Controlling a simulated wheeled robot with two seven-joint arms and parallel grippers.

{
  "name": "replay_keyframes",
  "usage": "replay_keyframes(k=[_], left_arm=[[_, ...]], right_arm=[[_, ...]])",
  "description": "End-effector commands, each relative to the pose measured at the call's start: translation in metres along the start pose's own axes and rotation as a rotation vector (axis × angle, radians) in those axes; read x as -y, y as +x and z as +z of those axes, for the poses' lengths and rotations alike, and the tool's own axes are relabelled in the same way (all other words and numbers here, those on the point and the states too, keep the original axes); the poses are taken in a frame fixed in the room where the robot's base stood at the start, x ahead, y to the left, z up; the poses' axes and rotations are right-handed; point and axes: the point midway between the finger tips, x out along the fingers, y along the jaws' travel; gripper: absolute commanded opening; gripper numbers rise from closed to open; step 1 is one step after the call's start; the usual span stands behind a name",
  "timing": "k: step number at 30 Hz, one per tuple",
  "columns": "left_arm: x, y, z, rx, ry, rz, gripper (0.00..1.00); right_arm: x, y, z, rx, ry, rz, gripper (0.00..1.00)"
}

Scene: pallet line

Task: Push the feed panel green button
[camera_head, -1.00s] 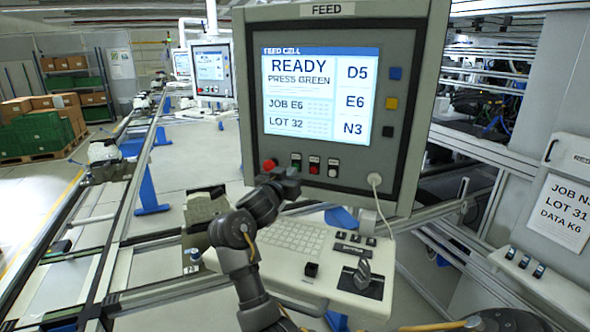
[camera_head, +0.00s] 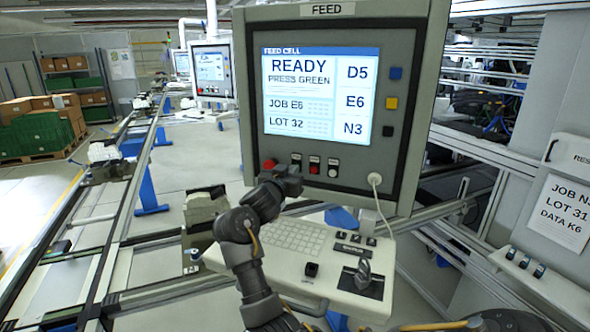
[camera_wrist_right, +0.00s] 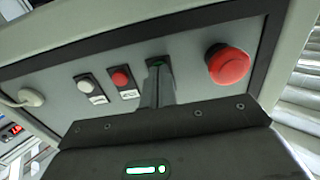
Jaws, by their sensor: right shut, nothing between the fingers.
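The feed panel (camera_head: 415,100) stands in front of me with a lit screen (camera_head: 320,95) reading READY, PRESS GREEN. Its green button (camera_head: 296,158) is in the row below the screen, between the red mushroom button (camera_head: 269,165) and a small red button (camera_head: 314,161). My right gripper (camera_head: 289,175) is shut and empty, just below the green button in the head view. In the right wrist view the shut fingers (camera_wrist_right: 158,84) point at the green button (camera_wrist_right: 157,63) and partly hide it. I cannot tell whether they touch it. My left gripper is not in view.
A white button (camera_head: 333,163) and a plugged cable (camera_head: 375,180) are right of the small red button. A keyboard shelf (camera_head: 300,240) juts out below the panel. A conveyor rail (camera_head: 125,190) runs along the left. A metal frame (camera_head: 470,150) stands at the right.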

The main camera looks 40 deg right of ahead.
Motion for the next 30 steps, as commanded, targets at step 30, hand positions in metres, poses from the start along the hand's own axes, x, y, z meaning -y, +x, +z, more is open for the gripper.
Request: replay_keyframes(k=[30], left_arm=[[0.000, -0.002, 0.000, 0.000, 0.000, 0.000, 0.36]], right_arm=[[0.000, -0.044, 0.000, -0.001, 0.000, -0.001, 0.00]])
